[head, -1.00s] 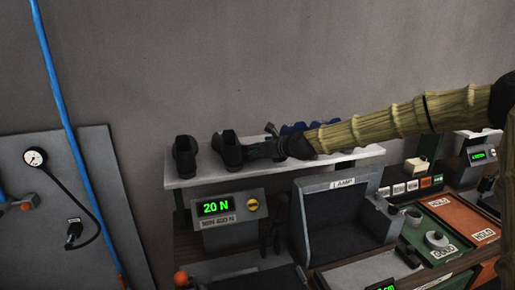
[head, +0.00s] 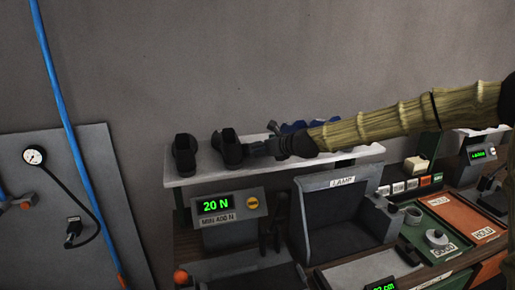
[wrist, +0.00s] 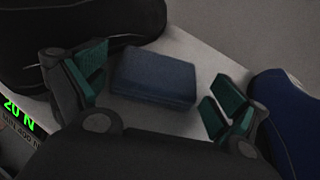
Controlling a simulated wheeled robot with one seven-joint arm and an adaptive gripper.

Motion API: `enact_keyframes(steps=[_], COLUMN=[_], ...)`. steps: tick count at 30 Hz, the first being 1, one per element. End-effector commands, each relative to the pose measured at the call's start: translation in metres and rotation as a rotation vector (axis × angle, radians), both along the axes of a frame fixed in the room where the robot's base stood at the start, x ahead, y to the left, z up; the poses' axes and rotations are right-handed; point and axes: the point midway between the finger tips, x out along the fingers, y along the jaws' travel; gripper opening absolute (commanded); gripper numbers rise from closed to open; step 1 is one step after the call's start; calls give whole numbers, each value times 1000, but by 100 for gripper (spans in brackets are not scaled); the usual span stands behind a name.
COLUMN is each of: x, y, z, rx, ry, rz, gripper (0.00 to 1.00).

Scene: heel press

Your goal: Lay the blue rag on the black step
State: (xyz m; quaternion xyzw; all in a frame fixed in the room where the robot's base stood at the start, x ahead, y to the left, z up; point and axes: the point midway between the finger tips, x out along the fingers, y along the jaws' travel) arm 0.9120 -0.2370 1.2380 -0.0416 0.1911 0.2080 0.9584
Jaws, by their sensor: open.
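The blue rag (wrist: 152,82) shows in the wrist view as a folded dark blue block lying on the pale shelf. My gripper (wrist: 158,90) is open, with one green-padded finger on each side of the rag and gaps between pads and rag. In the head view my gripper (head: 256,148) is over the shelf, just right of the black shoes, and the rag cannot be made out there. I cannot tell for sure which part is the black step; a dark surface (head: 250,278) lies below the 20 N display, partly cut off by the frame.
Black shoes (head: 229,148) stand on the shelf (head: 200,180) left of my gripper. A blue shoe (wrist: 290,115) is close to the right finger. Below are the 20 N display (head: 216,206), the lamp box (head: 345,205) and the green tray (head: 440,212).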

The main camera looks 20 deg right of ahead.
Motion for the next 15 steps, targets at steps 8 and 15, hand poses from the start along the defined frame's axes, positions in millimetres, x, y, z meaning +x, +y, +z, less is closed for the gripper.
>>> enact_keyframes(steps=[8, 15], x=[-26, -47], y=[-12, -22], z=[12, 22], rx=[2, 2], ry=[-2, -2], rz=[0, 0], gripper=[97, 97])
